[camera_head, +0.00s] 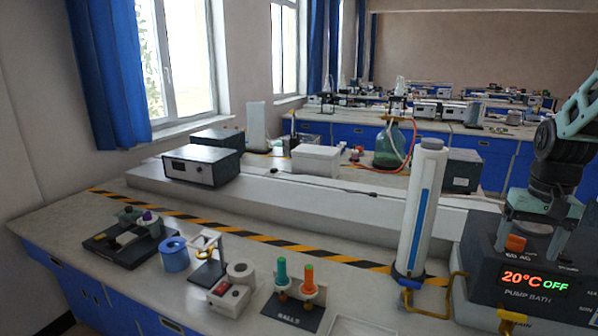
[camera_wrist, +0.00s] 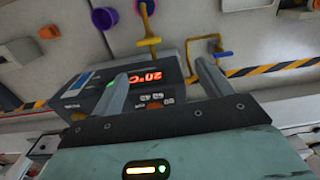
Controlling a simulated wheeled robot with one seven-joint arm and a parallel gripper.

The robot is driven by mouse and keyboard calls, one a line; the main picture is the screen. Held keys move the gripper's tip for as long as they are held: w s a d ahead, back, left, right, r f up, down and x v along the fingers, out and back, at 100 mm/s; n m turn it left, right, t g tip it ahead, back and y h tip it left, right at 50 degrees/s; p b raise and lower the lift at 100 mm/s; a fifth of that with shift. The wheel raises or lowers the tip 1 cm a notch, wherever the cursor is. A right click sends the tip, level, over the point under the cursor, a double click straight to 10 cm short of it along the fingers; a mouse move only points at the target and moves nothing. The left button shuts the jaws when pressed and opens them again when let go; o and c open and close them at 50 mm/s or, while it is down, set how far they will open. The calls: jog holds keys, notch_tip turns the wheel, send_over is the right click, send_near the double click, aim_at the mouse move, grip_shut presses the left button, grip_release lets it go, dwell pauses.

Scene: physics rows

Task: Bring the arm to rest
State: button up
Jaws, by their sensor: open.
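My arm comes in from the right edge of the head view. My gripper (camera_head: 531,242) points down just above the dark pump bath (camera_head: 528,312), at its top side near an orange switch (camera_head: 515,243). The bath's display reads 20°C OFF. In the wrist view my gripper (camera_wrist: 161,76) shows two grey fingers spread apart with nothing between them, and the bath (camera_wrist: 166,78) lies beyond them. I cannot tell whether the fingers touch the bath.
A rack with green and orange handles (camera_head: 294,308), a blue ring (camera_head: 174,256) and a grey box (camera_head: 201,165) stand farther left. Striped tape (camera_head: 250,236) crosses the bench.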

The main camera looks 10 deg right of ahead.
jog(key=s+a+n, duration=0.2)
jog(key=a+n, duration=0.4)
jog(key=a, duration=1.7)
jog(key=s+a+f+n, duration=0.1)
jog(key=s+a+n, duration=0.6)
jog(key=s+a, duration=0.8)
jog(key=shift+s+n, duration=0.3)
jog(key=shift+s, duration=0.2)
